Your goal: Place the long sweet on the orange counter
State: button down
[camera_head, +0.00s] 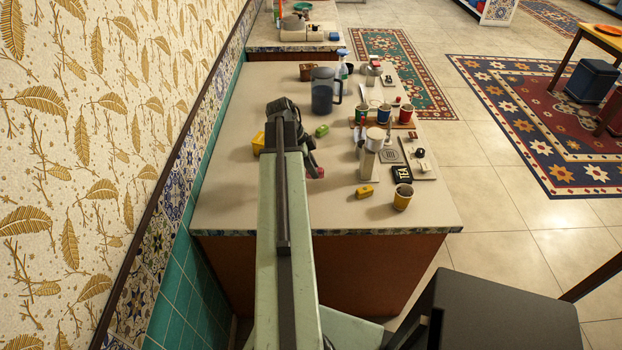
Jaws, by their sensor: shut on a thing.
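My gripper (310,163) is at the far end of my pale green arm, low over the left-middle part of the counter. It is shut on a small red thing (320,173), of which only an end shows. I cannot tell from this view whether this is the long sweet. The counter (240,200) has a pale top, a patterned tile edge and an orange-brown front (375,262). A larger yellow thing (258,144) is partly hidden behind my arm.
A dark blue pitcher (322,95) stands behind my gripper. The near left and front right top are clear. A tiled wall bounds the left.

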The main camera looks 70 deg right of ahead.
aim_at(311, 178)
jog(key=f+b, duration=0.1)
jog(key=a+f+b, duration=0.1)
jog(key=f+b, duration=0.1)
jog(key=shift+a+f, duration=0.15)
jog(key=shift+f, duration=0.05)
jog(key=shift+f+b, duration=0.35)
jog(key=shift+b, duration=0.2)
jog(key=shift+r, duration=0.25)
jog(key=shift+f, duration=0.2)
jog(key=c, duration=1.2)
grip_release()
jog(key=shift+r, duration=0.1)
